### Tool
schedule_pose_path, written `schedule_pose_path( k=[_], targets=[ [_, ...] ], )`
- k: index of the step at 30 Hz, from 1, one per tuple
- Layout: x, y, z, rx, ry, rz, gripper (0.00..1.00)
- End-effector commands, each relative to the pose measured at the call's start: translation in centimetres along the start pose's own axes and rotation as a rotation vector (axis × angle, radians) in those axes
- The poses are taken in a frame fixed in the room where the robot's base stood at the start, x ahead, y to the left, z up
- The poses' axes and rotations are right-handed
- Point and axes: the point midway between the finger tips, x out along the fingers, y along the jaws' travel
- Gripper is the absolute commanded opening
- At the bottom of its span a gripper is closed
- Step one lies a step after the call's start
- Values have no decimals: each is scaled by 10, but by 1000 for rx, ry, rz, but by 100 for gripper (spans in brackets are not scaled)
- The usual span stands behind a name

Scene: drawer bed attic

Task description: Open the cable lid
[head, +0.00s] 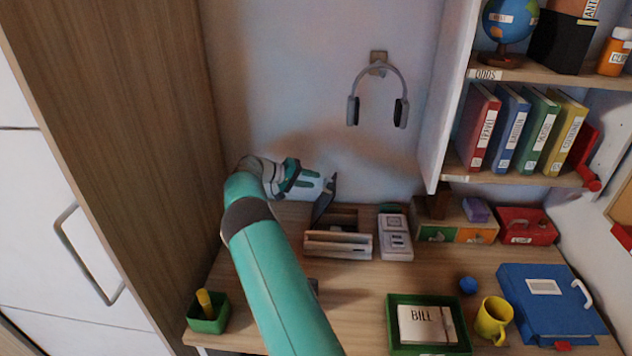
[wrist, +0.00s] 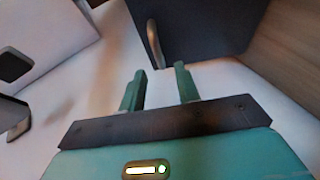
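The cable lid is a dark flat panel (head: 325,198) standing tilted up at the left end of a wooden box (head: 338,243) at the back of the desk. The box looks open at the top. In the wrist view the dark lid (wrist: 205,25) fills the top, with a curved handle (wrist: 154,44) on its face. My gripper (head: 318,185) is at the left side of the lid. In the wrist view its two teal fingers (wrist: 160,82) are apart with nothing between them. Their tips are just below the lid; I cannot tell whether they touch it.
A white two-panel device (head: 395,238) stands right of the box. Headphones (head: 378,95) hang on the wall above. A green cup (head: 207,318) is at the desk's front left, a green tray (head: 395,342) at front middle. The wooden cabinet side (head: 120,120) bounds the left.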

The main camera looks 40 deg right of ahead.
Motion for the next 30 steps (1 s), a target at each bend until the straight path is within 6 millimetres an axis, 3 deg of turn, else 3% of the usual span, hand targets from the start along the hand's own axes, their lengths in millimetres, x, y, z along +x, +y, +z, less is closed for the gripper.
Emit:
schedule_pose_path(
  k=[6, 13, 18, 30],
  targets=[
    [-51, 0, -1, 0, 3, 0, 32],
    [-94, 0, 0, 1, 1, 1, 32],
    [-107, 0, 0, 0, -1, 1, 32],
    [-108, 0, 0, 0, -1, 1, 32]
  ],
)
